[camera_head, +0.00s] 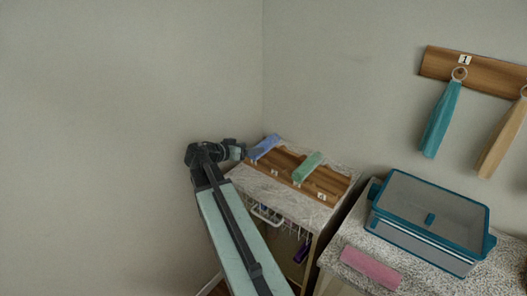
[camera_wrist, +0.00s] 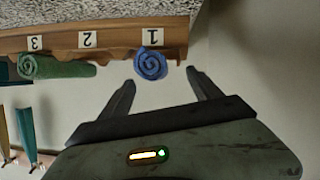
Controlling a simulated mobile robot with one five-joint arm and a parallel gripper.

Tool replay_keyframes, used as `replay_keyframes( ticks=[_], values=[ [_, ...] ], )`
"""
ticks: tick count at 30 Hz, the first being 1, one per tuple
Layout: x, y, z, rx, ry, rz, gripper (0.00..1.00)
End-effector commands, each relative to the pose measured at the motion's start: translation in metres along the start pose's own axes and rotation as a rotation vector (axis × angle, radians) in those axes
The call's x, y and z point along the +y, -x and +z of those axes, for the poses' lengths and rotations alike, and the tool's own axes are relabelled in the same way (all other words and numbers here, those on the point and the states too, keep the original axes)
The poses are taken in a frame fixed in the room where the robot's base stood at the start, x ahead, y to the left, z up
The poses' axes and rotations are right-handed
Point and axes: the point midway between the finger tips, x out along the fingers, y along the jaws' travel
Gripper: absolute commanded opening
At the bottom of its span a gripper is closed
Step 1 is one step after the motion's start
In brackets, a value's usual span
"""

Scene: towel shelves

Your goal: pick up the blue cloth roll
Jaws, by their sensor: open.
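The blue cloth roll (camera_head: 264,146) lies on the wooden rack at its left end in the head view. In the wrist view the roll (camera_wrist: 151,64) shows its spiral end under the label 1. My gripper (camera_wrist: 158,84) is open, with one finger on each side of the roll's end in the picture. The roll appears just beyond the fingertips, and I see no contact. In the head view my gripper (camera_head: 243,151) is beside the roll's left end. The wooden rack (camera_head: 284,168) sits on a speckled counter.
A green cloth roll (camera_head: 308,167) lies on the same rack, near label 3 in the wrist view (camera_wrist: 55,67). A teal-framed bin (camera_head: 430,215) and a pink roll (camera_head: 370,268) are on the right counter. Teal (camera_head: 441,120) and tan (camera_head: 502,138) towels hang on the wall.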

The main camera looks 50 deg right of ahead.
Motion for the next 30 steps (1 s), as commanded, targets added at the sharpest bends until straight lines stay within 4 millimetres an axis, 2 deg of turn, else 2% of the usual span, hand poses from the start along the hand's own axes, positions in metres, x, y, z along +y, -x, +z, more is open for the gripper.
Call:
replay_keyframes(
  ticks=[5,14,20,23,27,28,30],
  values=[
    [0.001,-0.008,0.001,-0.001,0.001,0.000,0.73],
    [0.004,-0.054,0.002,-0.002,0.001,0.000,0.73],
    [0.005,-0.055,0.000,-0.002,0.002,-0.002,0.73],
    [0.005,-0.055,0.000,-0.002,0.002,-0.002,0.51],
    [0.005,-0.055,0.000,-0.002,0.002,-0.002,0.12],
    [0.005,-0.055,0.000,-0.002,0.002,-0.002,0.07],
    [0.005,-0.055,0.000,-0.001,0.002,-0.002,0.07]
  ],
)
